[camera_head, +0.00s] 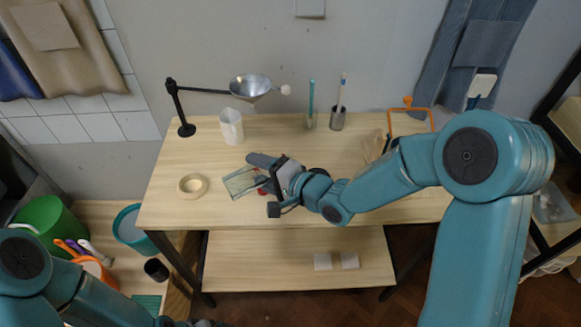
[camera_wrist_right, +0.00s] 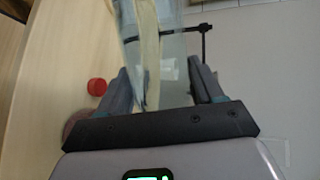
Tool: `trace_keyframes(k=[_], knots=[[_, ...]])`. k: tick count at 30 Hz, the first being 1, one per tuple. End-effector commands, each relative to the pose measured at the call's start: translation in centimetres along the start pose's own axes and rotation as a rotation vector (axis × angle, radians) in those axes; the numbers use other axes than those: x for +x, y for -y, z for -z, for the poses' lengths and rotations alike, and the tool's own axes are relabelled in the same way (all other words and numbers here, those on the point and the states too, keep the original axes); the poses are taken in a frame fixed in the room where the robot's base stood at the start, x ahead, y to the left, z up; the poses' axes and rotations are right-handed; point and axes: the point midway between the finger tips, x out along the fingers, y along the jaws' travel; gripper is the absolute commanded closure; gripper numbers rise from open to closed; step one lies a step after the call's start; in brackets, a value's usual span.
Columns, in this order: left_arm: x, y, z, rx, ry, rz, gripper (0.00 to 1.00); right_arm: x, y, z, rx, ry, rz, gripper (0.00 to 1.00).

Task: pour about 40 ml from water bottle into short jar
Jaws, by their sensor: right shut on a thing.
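My right gripper (camera_head: 262,174) is shut on the clear water bottle (camera_head: 240,182), above the left part of the table. The bottle looks tilted well over, its body reaching left from the fingers. In the right wrist view the bottle (camera_wrist_right: 150,55) stands out between the two fingers (camera_wrist_right: 160,85). I cannot make out its mouth or water level. A red cap (camera_wrist_right: 97,87) lies on the table close by. I cannot pick out the short jar with certainty; the arm and gripper hide part of the table. Only a dark tip of my left gripper (camera_head: 205,323) shows at the bottom edge.
A tape roll (camera_head: 193,186) lies left of the bottle. Buckets (camera_head: 128,228) stand low at left. The table's front right is clear.

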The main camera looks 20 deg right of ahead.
Motion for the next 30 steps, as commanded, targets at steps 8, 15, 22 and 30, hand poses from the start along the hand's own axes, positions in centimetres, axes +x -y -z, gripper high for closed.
trace_keyframes(k=[8,15,22,30], knots=[[-0.2,-0.1,0.0,0.0,0.001,0.0,0.09,0.1,0.3,0.2,0.038,0.011,0.015,0.72],[-0.3,-0.1,0.0,0.0,0.0,0.0,0.09,-0.1,0.4,-0.2,0.058,0.017,0.027,0.72],[-0.2,-0.1,0.0,0.0,0.001,0.0,0.09,0.2,0.3,-0.5,0.062,0.018,0.026,0.72],[-0.3,-0.1,0.0,0.0,0.0,0.0,0.09,0.1,0.4,-1.0,0.064,0.018,0.028,0.72]])
